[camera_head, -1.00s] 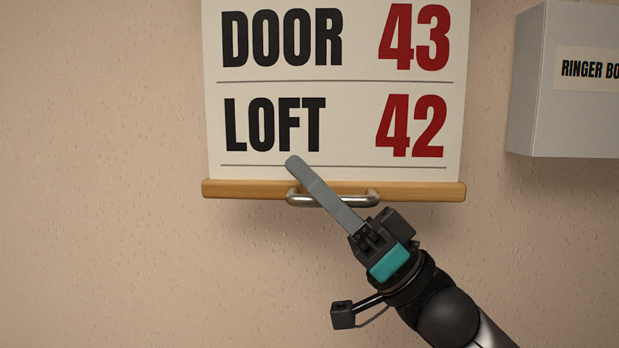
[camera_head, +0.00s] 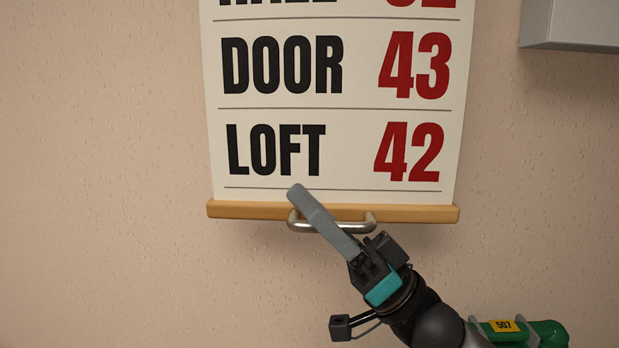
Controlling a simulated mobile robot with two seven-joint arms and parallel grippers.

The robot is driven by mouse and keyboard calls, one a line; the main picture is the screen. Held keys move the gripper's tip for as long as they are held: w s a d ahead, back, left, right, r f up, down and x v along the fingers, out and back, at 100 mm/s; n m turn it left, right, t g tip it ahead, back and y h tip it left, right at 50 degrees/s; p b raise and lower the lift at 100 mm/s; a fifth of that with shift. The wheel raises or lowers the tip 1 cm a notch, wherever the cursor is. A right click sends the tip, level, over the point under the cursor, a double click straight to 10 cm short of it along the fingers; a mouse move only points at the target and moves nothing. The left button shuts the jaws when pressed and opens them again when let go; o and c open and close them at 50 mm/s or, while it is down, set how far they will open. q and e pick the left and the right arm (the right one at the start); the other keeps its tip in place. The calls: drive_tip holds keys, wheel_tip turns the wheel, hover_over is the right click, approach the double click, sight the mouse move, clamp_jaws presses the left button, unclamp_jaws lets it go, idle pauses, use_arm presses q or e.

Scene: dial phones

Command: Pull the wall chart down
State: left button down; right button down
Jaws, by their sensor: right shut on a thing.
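The wall chart (camera_head: 350,110) hangs on the wall in the head view, with black words and red numbers; the lowest rows read DOOR 43 and LOFT 42. A wooden bar (camera_head: 235,209) runs along its bottom edge, with a curved metal handle (camera_head: 366,222) at the middle. My right gripper (camera_head: 298,192) reaches up from the lower right and is shut on the handle, its grey finger lying across handle and bar. The far finger is hidden. My left gripper is not in view.
The corner of a grey box (camera_head: 575,22) is on the wall at the top right. A green thing with a yellow 507 label (camera_head: 503,326) shows at the lower right, close to my right arm. The wall on the left is clear.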

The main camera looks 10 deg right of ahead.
wheel_tip(320, 180, down, 8)
drive_tip(key=b, duration=0.3)
drive_tip(key=shift+b, duration=0.4)
drive_tip(key=shift+f, duration=0.1)
drive_tip(key=c, duration=1.1)
unclamp_jaws()
